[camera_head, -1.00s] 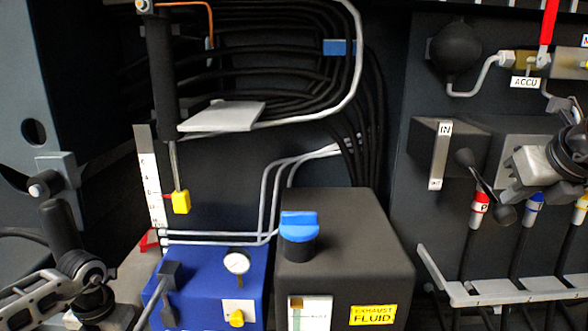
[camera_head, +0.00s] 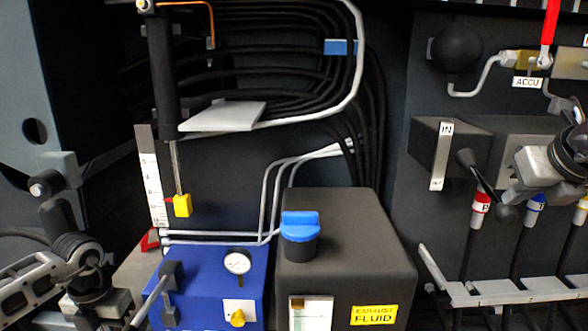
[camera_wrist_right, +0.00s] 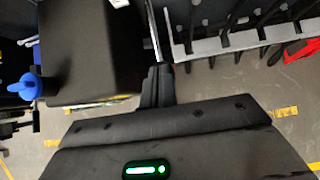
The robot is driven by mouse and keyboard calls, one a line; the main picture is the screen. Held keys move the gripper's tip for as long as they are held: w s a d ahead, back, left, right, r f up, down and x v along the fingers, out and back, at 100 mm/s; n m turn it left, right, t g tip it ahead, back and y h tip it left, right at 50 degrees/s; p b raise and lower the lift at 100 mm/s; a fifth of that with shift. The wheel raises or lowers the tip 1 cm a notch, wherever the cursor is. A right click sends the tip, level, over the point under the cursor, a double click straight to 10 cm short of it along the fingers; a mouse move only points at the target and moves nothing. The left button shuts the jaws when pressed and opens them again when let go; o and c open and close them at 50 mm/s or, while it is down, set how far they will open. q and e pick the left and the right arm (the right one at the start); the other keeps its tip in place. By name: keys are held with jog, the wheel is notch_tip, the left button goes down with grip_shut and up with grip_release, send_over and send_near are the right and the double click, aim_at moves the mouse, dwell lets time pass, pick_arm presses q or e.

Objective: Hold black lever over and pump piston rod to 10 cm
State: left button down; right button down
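The black lever (camera_head: 482,182) slants down to the right below the IN block at right. The piston rod (camera_head: 177,165) hangs from a black cylinder (camera_head: 163,80) and ends in a yellow block (camera_head: 183,206). A red pointer lies on the white scale (camera_head: 151,178), in its lower part. My left gripper (camera_head: 98,304) is at the lower left, fingers unclear.
A blue pump unit (camera_head: 205,300) with a gauge (camera_head: 237,262) and a grey handle rod (camera_head: 150,300) stands at lower left. The dark exhaust fluid tank (camera_head: 340,240) with a blue cap (camera_head: 300,226) is beside it. A silver rack (camera_head: 500,292) holds hoses at lower right.

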pick_arm(q)
notch_tip(320, 180, up, 3)
jog(key=shift+r, duration=0.2)
pick_arm(e)
jog(key=shift+f, duration=0.1)
notch_tip(320, 180, up, 8)
jog(key=shift+f, duration=0.15)
dwell(0.4)
jog(key=v, duration=1.2)
dwell(1.2)
